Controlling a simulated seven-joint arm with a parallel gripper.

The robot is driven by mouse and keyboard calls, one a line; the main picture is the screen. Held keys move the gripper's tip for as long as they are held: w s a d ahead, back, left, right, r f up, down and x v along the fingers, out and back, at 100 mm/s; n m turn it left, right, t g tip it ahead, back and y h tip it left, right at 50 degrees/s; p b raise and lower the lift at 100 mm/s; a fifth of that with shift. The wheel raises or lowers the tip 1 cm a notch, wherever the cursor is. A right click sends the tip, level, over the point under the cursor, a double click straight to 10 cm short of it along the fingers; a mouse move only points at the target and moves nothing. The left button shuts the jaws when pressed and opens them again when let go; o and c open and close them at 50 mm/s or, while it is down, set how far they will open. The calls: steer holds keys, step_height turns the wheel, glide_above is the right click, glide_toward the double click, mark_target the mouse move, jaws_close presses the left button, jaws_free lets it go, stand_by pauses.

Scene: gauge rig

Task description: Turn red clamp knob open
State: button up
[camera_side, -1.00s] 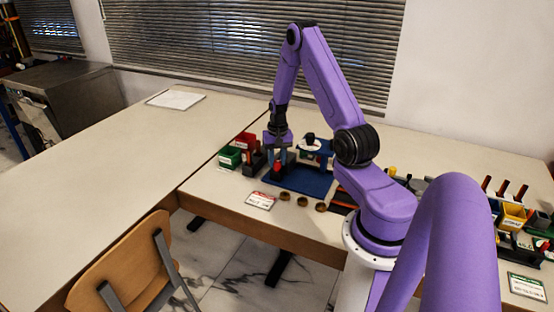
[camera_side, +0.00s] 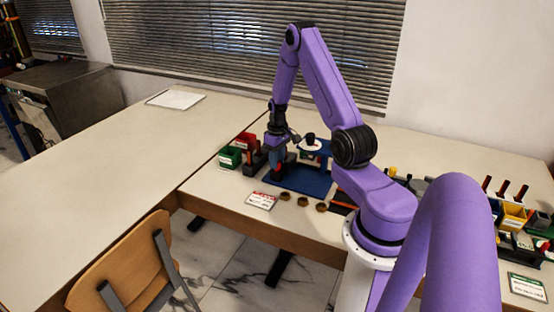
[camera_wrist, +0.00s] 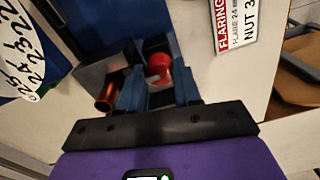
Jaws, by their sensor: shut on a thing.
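The red clamp knob (camera_wrist: 158,68) shows in the wrist view between the two blue fingers of my gripper (camera_wrist: 158,88). The fingers are shut on it. Below the knob, a pale part shows between the fingers. A grey block (camera_wrist: 104,66) and a copper-coloured cylinder (camera_wrist: 106,95) are just left of the fingers. In the side view my gripper (camera_side: 276,156) is low at the left end of the blue gauge rig base (camera_side: 305,182); the knob is hidden there by the fingers.
Green (camera_side: 230,157) and red (camera_side: 244,141) bins stand left of my gripper. A white label card (camera_side: 262,201) and brown rings (camera_side: 303,201) lie in front of the rig. A white numbered dial (camera_wrist: 18,55) is at left in the wrist view. The left table is mostly clear.

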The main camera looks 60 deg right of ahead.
stand_by(0.3)
steer(key=o, duration=1)
steer(key=shift+o, duration=0.2)
steer(key=shift+d, duration=0.1)
